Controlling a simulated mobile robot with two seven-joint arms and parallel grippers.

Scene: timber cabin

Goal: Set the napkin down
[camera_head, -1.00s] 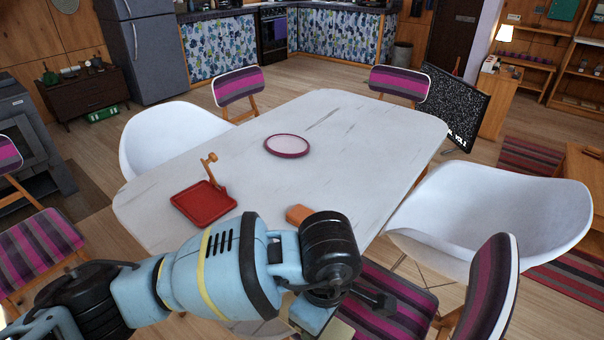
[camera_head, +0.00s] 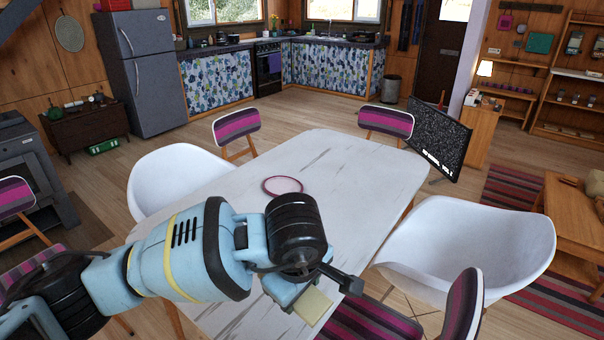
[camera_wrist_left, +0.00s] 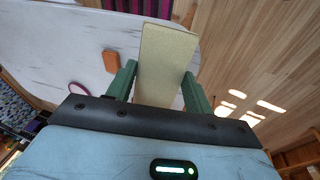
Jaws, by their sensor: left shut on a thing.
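The napkin (camera_head: 313,306) is a pale yellow, flat, folded strip at the near right edge of the white marbled table (camera_head: 350,165) in the head view. In the left wrist view the napkin (camera_wrist_left: 166,62) stands out between the two green fingers of my left gripper (camera_wrist_left: 158,80), which is shut on it. Behind it there the table edge and the wooden floor show. I cannot tell whether the napkin touches the table. My right gripper is not in view.
A pink-rimmed round plate (camera_head: 283,186) lies on the table. A brown block (camera_wrist_left: 111,61) shows on it in the wrist view. White chairs (camera_head: 465,245) and striped chairs (camera_head: 385,122) stand around the table. The table's far half is mostly clear.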

